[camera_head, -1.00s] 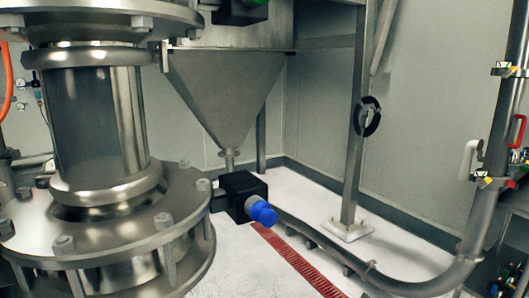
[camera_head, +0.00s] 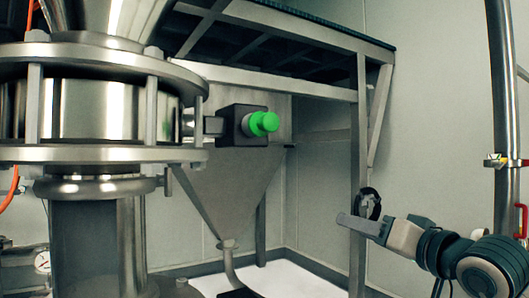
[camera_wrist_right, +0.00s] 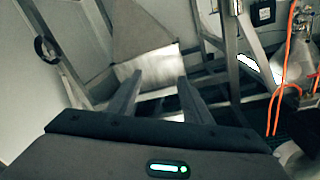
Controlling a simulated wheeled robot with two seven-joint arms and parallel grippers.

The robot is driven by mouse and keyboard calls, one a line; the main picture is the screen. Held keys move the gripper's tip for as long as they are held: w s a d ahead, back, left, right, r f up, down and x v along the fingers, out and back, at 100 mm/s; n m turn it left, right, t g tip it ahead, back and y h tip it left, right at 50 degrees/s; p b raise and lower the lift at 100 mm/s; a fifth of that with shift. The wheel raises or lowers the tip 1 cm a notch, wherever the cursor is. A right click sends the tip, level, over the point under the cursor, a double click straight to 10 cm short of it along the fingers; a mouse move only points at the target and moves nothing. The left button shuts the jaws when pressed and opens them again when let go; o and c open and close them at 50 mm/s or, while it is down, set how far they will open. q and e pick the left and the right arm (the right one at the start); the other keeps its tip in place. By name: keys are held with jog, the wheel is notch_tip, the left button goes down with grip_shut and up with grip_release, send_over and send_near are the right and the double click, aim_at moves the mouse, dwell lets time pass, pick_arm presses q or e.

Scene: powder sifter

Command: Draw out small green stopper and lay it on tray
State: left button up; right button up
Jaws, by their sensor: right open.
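The small green stopper (camera_head: 265,123) sticks out to the right from a black box (camera_head: 236,126) at the side of the metal sifter. My right gripper (camera_head: 346,220) is in the head view, below and to the right of the stopper and well apart from it. In the right wrist view my right gripper (camera_wrist_right: 160,76) has its two fingers apart with nothing between them. The stopper cannot be made out in the wrist view. No tray can be made out in either view. My left gripper is not in view.
The flanged metal sifter body (camera_head: 100,154) fills the left of the head view. A grey hopper (camera_head: 230,195) hangs behind the black box. A metal post (camera_head: 358,170) stands behind my right gripper, and a thick pipe (camera_head: 503,100) runs down the right side.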

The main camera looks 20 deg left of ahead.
jog(key=s+a+r+n+g+y+p, duration=0.1)
jog(key=s+a+r+n+y, duration=0.2)
jog(key=s+r, duration=1.15)
jog(key=n+h, duration=0.2)
jog(key=n, duration=0.2)
send_near(273, 121)
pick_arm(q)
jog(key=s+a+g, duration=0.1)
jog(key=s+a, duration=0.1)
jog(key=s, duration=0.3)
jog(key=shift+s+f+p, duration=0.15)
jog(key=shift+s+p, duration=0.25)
pick_arm(e)
jog(key=shift+w+a+g, duration=0.1)
jog(key=shift+w+g, duration=0.2)
jog(key=shift+g, duration=0.1)
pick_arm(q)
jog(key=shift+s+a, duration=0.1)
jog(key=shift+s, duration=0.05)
pick_arm(e)
jog(key=shift+w+a, duration=0.15)
